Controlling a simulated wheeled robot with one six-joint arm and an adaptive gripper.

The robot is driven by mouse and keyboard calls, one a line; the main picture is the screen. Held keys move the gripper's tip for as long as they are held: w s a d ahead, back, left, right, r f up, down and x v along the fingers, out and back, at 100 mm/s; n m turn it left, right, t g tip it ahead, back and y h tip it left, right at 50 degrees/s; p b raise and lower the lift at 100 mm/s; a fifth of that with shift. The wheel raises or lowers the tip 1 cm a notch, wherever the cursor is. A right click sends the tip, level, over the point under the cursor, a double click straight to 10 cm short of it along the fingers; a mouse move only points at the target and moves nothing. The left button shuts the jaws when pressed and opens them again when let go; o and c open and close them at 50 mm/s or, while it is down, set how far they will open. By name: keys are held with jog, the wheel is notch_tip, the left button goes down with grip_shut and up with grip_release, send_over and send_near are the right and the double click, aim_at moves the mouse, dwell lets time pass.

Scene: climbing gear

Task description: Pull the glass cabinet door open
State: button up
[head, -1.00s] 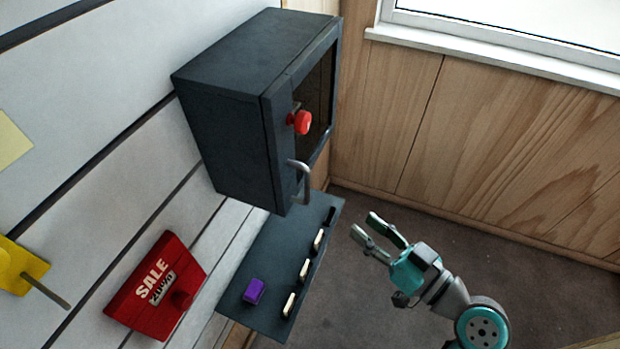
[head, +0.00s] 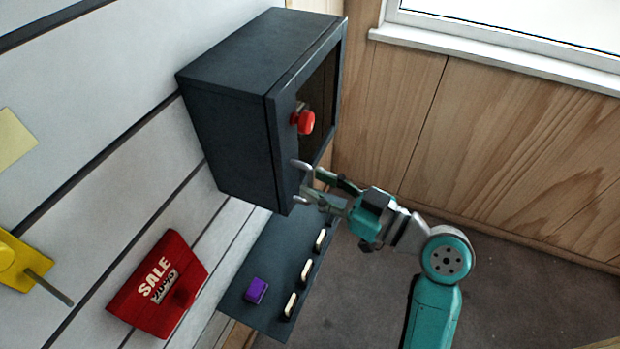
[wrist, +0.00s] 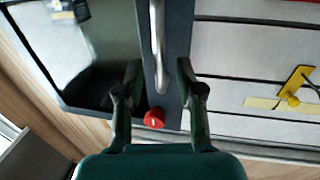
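The dark cabinet (head: 228,100) hangs on the slatted wall, with its glass door (head: 318,95) facing right and shut as far as I can see. A silver bar handle (head: 302,168) is on the door frame, and a red knob (head: 304,122) sits farther along the same frame. My gripper (head: 312,184) is at the handle in the head view. In the wrist view my gripper (wrist: 160,78) is open, its fingers on either side of the handle (wrist: 158,50). I cannot tell whether either finger touches it. The red knob (wrist: 154,118) shows between the fingers.
Below the cabinet is a dark shelf (head: 262,275) with a purple block (head: 256,290) and several pale-topped pieces. A red SALE sign (head: 158,285) and a yellow bracket (head: 20,262) are on the wall. Open floor (head: 520,300) lies at right.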

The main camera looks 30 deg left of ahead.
jog(key=shift+w+a, duration=0.15)
jog(key=shift+a, duration=1.05)
grip_shut()
